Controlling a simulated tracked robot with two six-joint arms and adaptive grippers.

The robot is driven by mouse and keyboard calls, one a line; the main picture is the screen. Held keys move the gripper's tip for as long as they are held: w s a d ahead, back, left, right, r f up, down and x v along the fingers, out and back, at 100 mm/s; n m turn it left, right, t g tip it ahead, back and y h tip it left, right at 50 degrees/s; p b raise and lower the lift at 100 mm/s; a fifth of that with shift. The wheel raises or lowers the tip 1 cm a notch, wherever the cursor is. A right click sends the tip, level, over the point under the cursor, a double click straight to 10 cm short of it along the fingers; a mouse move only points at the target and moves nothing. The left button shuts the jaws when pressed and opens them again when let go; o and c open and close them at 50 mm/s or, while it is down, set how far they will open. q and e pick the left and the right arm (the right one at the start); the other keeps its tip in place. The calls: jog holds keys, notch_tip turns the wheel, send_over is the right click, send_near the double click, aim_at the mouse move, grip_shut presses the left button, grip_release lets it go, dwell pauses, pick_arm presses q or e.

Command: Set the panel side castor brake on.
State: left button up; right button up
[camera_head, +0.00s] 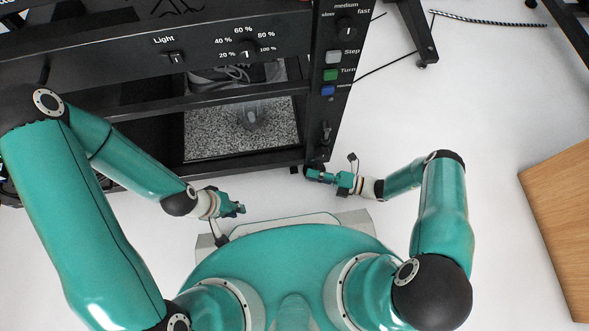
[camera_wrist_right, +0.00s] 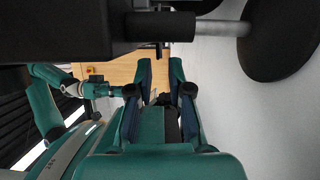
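The panel side castor (camera_head: 312,168) is at the bottom front corner of the black machine, under the control panel. It is small and partly covered by my gripper in the head view. In the right wrist view a dark castor wheel (camera_wrist_right: 285,40) with a pale metal axle shows at the top right, beside a black cylindrical part (camera_wrist_right: 161,26). The brake lever cannot be made out clearly. My right gripper (camera_head: 312,174) is close to the castor; in the wrist view its fingers (camera_wrist_right: 158,68) stand apart with nothing between them. My left gripper (camera_head: 238,209) is in front of the machine, apart from it.
The machine's control panel (camera_head: 343,50) has knobs and coloured buttons above the castor. Its lower shelf (camera_head: 240,140) lies behind the front edge. A wooden surface (camera_head: 560,210) is at the far right. The white floor right of the castor is clear.

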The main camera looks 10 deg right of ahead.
jog(key=x, duration=0.6)
jog(key=shift+a+b, duration=0.35)
